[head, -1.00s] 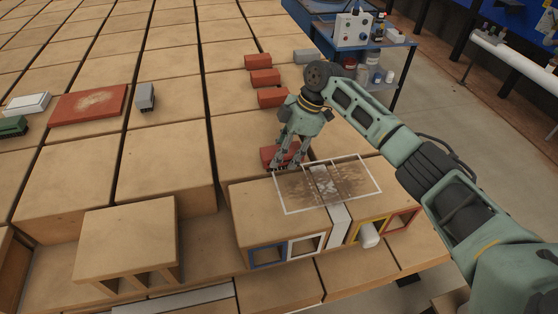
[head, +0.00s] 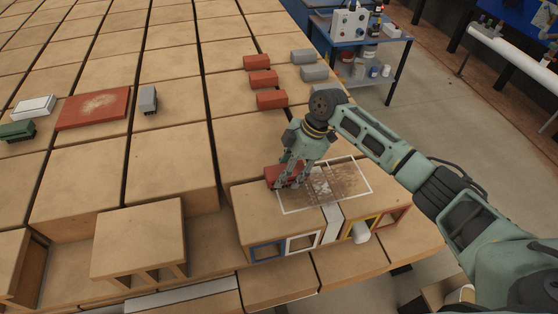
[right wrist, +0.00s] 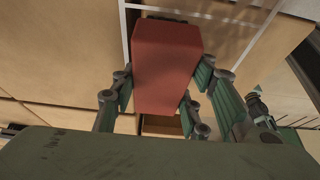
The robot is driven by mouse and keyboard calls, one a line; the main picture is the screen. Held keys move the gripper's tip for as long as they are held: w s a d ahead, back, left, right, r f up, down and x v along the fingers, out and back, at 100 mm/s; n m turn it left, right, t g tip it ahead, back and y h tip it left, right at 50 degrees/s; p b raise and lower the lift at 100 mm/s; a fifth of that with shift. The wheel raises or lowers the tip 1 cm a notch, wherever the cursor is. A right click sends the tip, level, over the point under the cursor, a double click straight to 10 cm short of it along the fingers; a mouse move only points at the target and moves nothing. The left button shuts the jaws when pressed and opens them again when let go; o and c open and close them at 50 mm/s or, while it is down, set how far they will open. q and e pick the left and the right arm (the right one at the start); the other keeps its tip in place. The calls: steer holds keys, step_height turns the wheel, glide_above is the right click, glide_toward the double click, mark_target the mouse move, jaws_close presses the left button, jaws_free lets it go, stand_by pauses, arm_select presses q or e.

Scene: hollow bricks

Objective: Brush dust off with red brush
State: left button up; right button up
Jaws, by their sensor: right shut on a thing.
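My right gripper (head: 288,183) is shut on the red brush (head: 276,172), a red block held at the back left corner of a white outlined rectangle (head: 298,210). In the right wrist view the red block (right wrist: 166,62) sits between the fingers (right wrist: 165,85); its bristles are not clearly seen. Brown dust (head: 345,182) lies inside the rectangle, on top of a hollow brick (head: 250,218). The gripper hides part of the rectangle's left side. I cannot tell if the brush touches the surface. My left gripper is not in view.
Red bricks (head: 263,78) and grey bricks (head: 314,73) stand behind. A green brush (head: 17,130), a white one (head: 34,107), a dusty red board (head: 93,108) and a grey block (head: 148,98) lie at the left. A white cylinder (head: 360,234) sticks out in front.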

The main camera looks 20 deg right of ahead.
steer(key=shift+s+d+r+p, duration=0.15)
steer(key=shift+s+p, duration=0.55)
steer(key=shift+s, duration=0.4)
steer(key=shift+s+f+p, duration=0.25)
steer(key=shift+s+p, duration=0.1)
steer(key=shift+s, duration=0.15)
steer(key=shift+s+r+p, duration=0.1)
steer(key=shift+s+p, duration=0.15)
steer(key=shift+p, duration=0.15)
steer(key=s+p, duration=0.2)
steer(key=shift+s+d+r, duration=0.1)
steer(key=shift+s, duration=0.2)
steer(key=shift+s+p, duration=0.55)
steer(key=shift+s, duration=0.05)
steer(key=shift+s+p, duration=0.45)
steer(key=shift+p, duration=0.1)
steer(key=shift+s+p, duration=0.9)
steer(key=shift+s, duration=0.35)
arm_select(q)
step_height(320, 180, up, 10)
arm_select(e)
steer(key=shift+s, duration=0.3)
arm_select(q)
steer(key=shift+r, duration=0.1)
